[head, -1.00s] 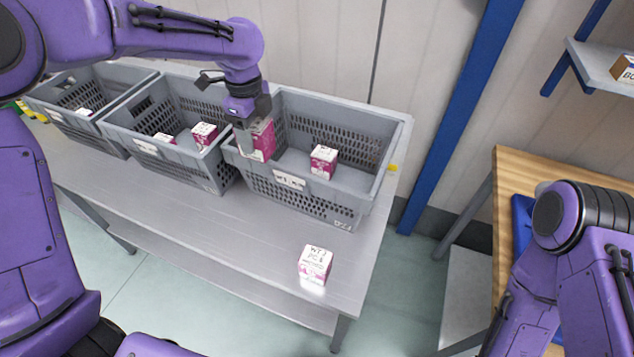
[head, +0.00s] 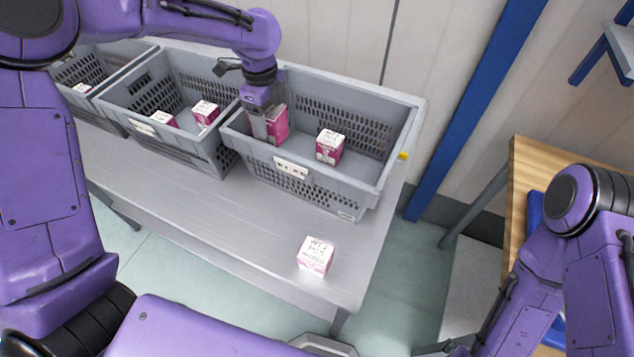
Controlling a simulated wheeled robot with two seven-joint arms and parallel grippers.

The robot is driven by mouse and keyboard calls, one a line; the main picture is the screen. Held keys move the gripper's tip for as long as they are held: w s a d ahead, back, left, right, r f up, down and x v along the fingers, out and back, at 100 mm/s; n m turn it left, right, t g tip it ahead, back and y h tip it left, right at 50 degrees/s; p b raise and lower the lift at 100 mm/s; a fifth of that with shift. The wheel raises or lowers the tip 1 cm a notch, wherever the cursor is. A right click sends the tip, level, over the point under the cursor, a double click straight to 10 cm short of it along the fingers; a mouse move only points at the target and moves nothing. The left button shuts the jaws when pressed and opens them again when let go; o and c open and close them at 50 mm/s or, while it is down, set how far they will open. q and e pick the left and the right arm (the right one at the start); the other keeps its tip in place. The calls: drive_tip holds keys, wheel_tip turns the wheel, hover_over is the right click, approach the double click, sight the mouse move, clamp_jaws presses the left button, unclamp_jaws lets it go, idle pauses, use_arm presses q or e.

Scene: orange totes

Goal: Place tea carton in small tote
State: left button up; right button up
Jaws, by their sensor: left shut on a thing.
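My left gripper (head: 262,122) reaches down into the right-hand grey tote (head: 352,188), near its left wall. It is shut on a pink and white tea carton (head: 278,124), which is upright inside that tote; I cannot tell whether it touches the floor. Another pink and white carton (head: 330,147) stands in the same tote, to the right. A further carton (head: 316,256) stands alone on the table near its front right corner.
The middle grey tote (head: 180,146) holds two cartons (head: 206,112). Another tote (head: 88,58) stands at the far left. A blue post (head: 470,110) and a wooden table (head: 530,165) are to the right.

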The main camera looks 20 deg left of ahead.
use_arm(q)
wheel_tip(320, 180, down, 2)
drive_tip(key=shift+w+f+b, duration=0.15)
drive_tip(key=shift+f+b, duration=0.05)
drive_tip(key=shift+b, duration=0.3)
wheel_tip(320, 180, down, 10)
drive_tip(key=p, duration=0.3)
drive_tip(key=shift+r, duration=0.2)
drive_tip(key=shift+f, duration=0.2)
use_arm(e)
drive_tip(key=shift+w+r, duration=0.1)
drive_tip(key=shift+r, duration=0.45)
use_arm(q)
drive_tip(key=shift+f, duration=0.2)
drive_tip(key=shift+f, duration=0.4)
drive_tip(key=o, duration=1.2)
use_arm(e)
drive_tip(key=shift+f, duration=0.15)
use_arm(q)
drive_tip(key=shift+r, duration=0.15)
wheel_tip(320, 180, up, 13)
drive_tip(key=b, duration=0.2)
drive_tip(key=shift+b, duration=0.3)
use_arm(e)
wheel_tip(320, 180, down, 2)
drive_tip(key=shift+f, duration=0.1)
